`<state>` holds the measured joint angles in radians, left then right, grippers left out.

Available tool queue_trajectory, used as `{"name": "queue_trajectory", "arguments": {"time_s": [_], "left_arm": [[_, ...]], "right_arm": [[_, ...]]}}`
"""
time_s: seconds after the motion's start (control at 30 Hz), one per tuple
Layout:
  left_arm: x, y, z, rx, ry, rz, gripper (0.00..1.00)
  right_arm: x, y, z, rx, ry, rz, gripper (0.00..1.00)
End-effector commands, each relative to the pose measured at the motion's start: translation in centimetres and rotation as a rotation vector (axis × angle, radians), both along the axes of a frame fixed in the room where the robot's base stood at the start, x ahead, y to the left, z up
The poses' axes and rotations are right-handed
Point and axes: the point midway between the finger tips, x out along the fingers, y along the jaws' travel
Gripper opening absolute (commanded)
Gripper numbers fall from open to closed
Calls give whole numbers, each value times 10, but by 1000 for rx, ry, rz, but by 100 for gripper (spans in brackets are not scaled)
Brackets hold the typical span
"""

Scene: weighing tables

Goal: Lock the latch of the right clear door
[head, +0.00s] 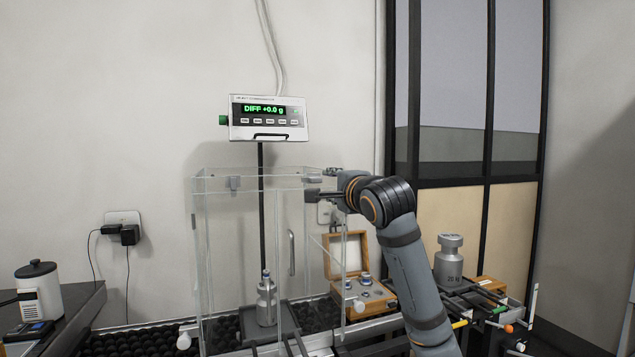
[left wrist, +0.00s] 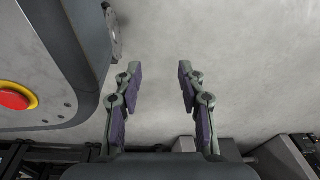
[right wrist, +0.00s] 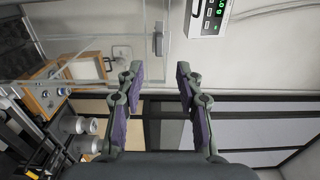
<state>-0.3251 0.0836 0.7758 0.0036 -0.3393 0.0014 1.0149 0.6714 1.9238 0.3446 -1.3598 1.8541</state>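The clear weighing case (head: 203,255) stands in the middle of the head view, with a metal weight (head: 266,302) inside. A small grey latch block (head: 313,178) sits at its upper right edge; in the right wrist view a grey latch (right wrist: 158,40) shows on the clear panel, just beyond the fingertips. Whether it is locked cannot be told. A vertical handle (head: 291,252) is on the clear door. My right gripper (head: 318,186) is beside the latch at the top right corner; in the right wrist view it (right wrist: 160,70) is open and empty. My left gripper (left wrist: 159,68) is open and empty.
The display (head: 268,118) reads DIFF +0.0 g on a pole above the case. A wooden weight box (head: 346,258) stands open behind and right. A large weight (head: 449,260) is further right. A white jar (head: 40,293) stands on the left table.

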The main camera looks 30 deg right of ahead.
Motion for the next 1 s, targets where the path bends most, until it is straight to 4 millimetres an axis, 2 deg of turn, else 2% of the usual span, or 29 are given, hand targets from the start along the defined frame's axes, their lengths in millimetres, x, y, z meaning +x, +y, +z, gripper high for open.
{"name": "queue_trajectory", "arguments": {"time_s": [0.2,0.33,0.5,0.73,0.77,1.0], "left_arm": [[-27,0,7,-1,11,0,40],[-33,0,10,-1,11,0,40],[-36,0,11,-1,12,-1,40],[-36,0,10,-1,11,-1,40],[-36,0,10,-1,12,-1,40],[-35,0,10,-2,12,0,40]], "right_arm": [[47,-11,3,3,3,2,36],[68,-16,2,2,3,2,36],[79,-19,0,-1,2,0,36],[81,-19,-1,-2,3,0,36],[81,-19,-1,-2,3,0,34],[80,-19,-1,-2,3,0,2]]}}
